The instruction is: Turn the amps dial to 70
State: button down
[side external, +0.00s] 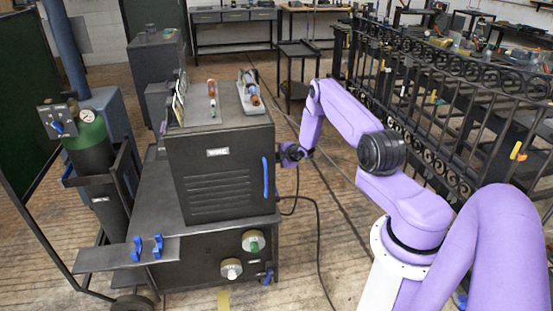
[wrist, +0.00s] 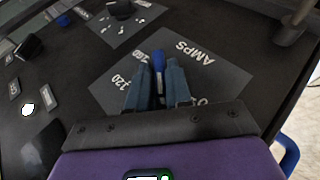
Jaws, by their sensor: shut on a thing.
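The amps dial (wrist: 158,62) shows in the wrist view as a blue pointer tip between my fingers. It is on a grey plate (wrist: 212,72) lettered AMPS, with 120 and a partly covered number beside it. My gripper (wrist: 158,80) is shut on the dial, one finger on each side; the fingers hide most of the knob and part of the scale. I cannot read its exact setting. In the side external view, my gripper (side external: 286,153) reaches the right edge of the dark welding machine (side external: 222,165). The dial's face is turned away there.
Another dial plate (wrist: 118,22) with a dark knob lies at the top of the wrist view. A dark post (wrist: 292,22) sticks out at the upper right. A blue handle (side external: 265,178) is on the machine's near side. Black iron railings (side external: 430,100) stand behind my arm.

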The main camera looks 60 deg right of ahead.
jog(key=c, duration=1.1)
grip_release()
jog(key=shift+s+r, duration=0.1)
jog(key=shift+s, duration=0.05)
jog(key=v, duration=1.7)
jog(key=shift+r, duration=0.15)
